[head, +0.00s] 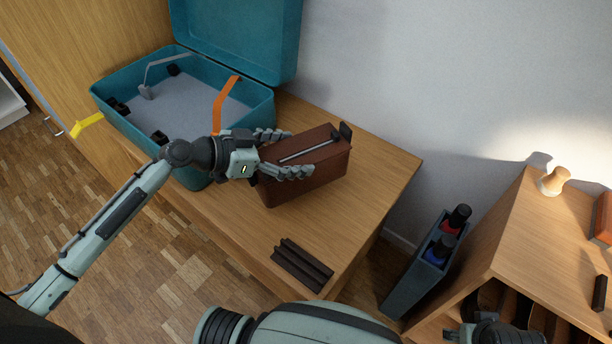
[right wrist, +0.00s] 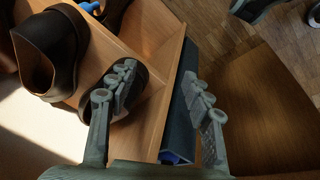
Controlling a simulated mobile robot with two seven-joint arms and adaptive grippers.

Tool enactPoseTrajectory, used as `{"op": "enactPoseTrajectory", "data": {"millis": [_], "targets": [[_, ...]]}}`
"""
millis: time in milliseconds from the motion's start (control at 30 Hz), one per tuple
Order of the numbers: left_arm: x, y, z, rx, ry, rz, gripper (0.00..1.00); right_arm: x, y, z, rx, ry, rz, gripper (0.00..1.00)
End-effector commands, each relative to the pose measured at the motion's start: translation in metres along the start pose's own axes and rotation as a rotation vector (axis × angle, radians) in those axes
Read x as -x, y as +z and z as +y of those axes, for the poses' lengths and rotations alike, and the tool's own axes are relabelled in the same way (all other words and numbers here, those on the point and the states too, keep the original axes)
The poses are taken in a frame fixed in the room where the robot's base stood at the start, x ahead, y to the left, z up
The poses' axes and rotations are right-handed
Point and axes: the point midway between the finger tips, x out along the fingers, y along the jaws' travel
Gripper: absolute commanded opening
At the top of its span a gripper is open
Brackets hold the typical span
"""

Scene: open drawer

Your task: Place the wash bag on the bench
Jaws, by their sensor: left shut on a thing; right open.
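The wash bag (head: 322,172) is a brown, box-shaped bag with a zip along its top. It is on or just above the wooden bench top (head: 385,165); I cannot tell whether it touches. My left gripper (head: 297,153) is shut on the wash bag, with its fingers over the top at the left end, hiding part of it. My right gripper (right wrist: 160,82) is open and empty in the right wrist view, above a wooden shelf unit with shoes.
An open teal suitcase (head: 130,80) stands on the bench top, left of the bag. A dark slatted item (head: 302,264) lies near the front edge. A grey bottle holder (head: 415,275) stands between the bench and the shoe shelf (head: 535,240). Dark shoes (right wrist: 50,50) sit there.

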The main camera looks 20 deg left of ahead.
Motion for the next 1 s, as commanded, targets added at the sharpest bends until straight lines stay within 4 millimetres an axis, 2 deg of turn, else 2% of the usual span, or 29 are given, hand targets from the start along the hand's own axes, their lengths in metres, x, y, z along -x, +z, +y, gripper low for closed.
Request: {"op": "enactPoseTrajectory", "data": {"millis": [100,233,333,600,1000], "targets": [[-0.01,0.007,0.021,0.003,0.0,0.004,0.21,-0.007,0.001,-0.002,-0.001,-0.006,-0.003,0.5],[-0.015,0.013,0.032,-0.001,-0.003,0.004,0.21,-0.012,0.002,-0.003,-0.001,-0.009,-0.004,0.5],[-0.019,0.018,0.034,0.0,-0.003,0.004,0.21,-0.013,0.003,-0.003,-0.001,-0.009,-0.004,0.5],[-0.034,0.05,0.034,0.001,-0.003,0.001,0.21,-0.007,0.001,-0.002,-0.001,-0.006,0.0,0.5],[-0.035,0.053,0.034,-0.001,-0.003,0.002,0.21,-0.007,0.002,-0.002,-0.002,-0.004,-0.005,0.5]]}}
